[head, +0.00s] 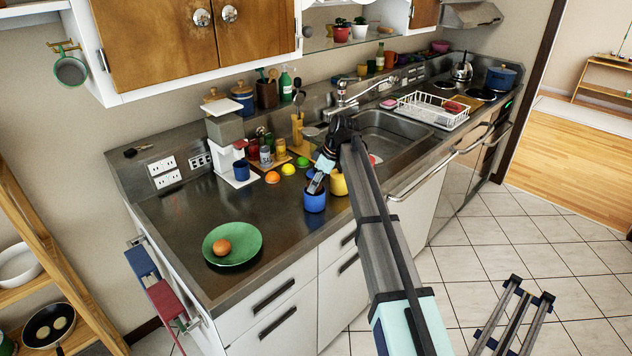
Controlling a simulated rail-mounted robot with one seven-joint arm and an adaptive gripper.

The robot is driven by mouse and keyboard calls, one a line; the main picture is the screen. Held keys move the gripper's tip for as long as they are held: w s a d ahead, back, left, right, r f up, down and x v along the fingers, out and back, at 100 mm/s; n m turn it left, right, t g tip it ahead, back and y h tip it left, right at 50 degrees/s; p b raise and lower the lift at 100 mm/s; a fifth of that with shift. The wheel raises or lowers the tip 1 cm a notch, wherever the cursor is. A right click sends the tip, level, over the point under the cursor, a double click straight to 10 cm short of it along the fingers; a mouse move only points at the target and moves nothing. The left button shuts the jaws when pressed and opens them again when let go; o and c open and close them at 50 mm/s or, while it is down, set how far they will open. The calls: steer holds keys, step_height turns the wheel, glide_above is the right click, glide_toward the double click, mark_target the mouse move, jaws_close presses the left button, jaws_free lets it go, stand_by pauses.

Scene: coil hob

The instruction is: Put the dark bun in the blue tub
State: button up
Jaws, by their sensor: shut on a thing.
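The blue tub (314,203) stands upright on the dark counter near its front edge. My gripper (315,187) points down at the tub's mouth, its fingertips at or just inside the rim. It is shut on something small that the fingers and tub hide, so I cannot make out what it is. A green plate (248,248) lies to the left with one round orange-brown bun (222,246) on it. I see no clearly darker bun elsewhere.
A yellow tub (338,184) stands close to the right of the blue tub. An orange (272,177), a lemon (288,169) and a green fruit (303,162) lie behind. A white appliance (236,165) stands back left. The counter between plate and tub is clear.

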steer(key=shift+f, duration=0.1)
steer(key=shift+f, duration=0.35)
steer(key=shift+f, duration=0.1)
steer(key=o, duration=1.1)
steer(key=shift+f, duration=0.1)
steer(key=shift+o, duration=0.2)
steer(key=shift+v, duration=0.95)
steer(key=w+b+v, duration=0.1)
steer(key=b+v, duration=0.1)
steer(key=v, duration=0.9)
steer(key=shift+s+r+b, duration=0.25)
steer(key=shift+s+b, duration=0.05)
steer(key=shift+s, duration=0.15)
